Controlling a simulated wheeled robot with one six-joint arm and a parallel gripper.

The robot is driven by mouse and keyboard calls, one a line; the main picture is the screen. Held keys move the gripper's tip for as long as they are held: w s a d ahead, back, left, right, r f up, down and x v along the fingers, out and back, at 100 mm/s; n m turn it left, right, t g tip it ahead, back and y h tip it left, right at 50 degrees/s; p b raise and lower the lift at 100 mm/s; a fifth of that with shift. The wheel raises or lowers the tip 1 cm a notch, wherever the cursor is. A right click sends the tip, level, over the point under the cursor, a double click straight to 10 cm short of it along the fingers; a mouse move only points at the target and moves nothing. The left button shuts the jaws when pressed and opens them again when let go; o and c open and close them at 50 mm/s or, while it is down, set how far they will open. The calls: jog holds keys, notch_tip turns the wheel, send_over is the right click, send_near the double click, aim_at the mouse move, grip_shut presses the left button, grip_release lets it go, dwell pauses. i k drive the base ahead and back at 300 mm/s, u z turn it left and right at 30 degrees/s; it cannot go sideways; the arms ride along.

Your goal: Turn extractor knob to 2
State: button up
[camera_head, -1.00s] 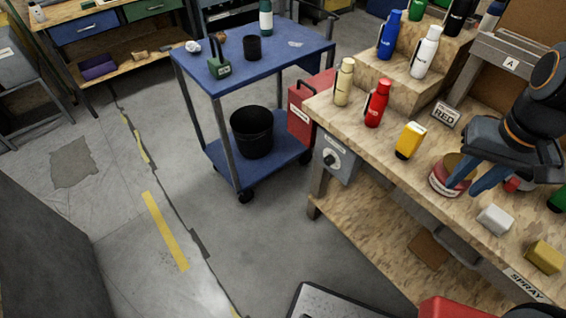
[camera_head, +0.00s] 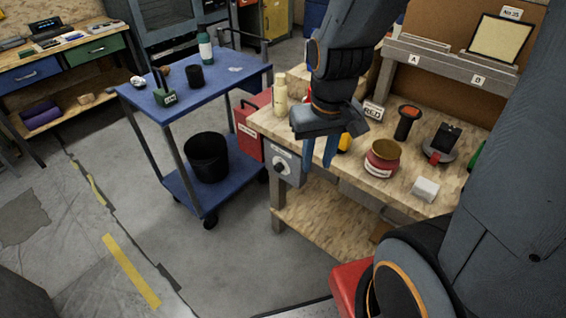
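The extractor knob is a dark round knob (camera_head: 279,167) on a grey control box (camera_head: 284,179) fixed to the left end of the wooden workbench. Its pointer and markings are too small to read. My gripper (camera_head: 319,164) hangs in front of the bench's left end, to the right of the knob in the picture. Its two blue fingers point down and stand apart with nothing seen between them. The gripper looks apart from the box.
A red box (camera_head: 250,130) stands beside the bench's left end. A blue cart (camera_head: 225,92) with a black bin (camera_head: 206,157) is to the left. On the bench are a cream bottle (camera_head: 280,95), a red jar (camera_head: 382,160) and a white block (camera_head: 425,189). Open floor lies front left.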

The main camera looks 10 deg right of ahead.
aim_at(278, 167)
jog(key=z, duration=0.5)
jog(key=k, duration=1.1)
jog(key=u, duration=0.15)
jog(key=i, duration=0.65)
jog(key=u, duration=0.35)
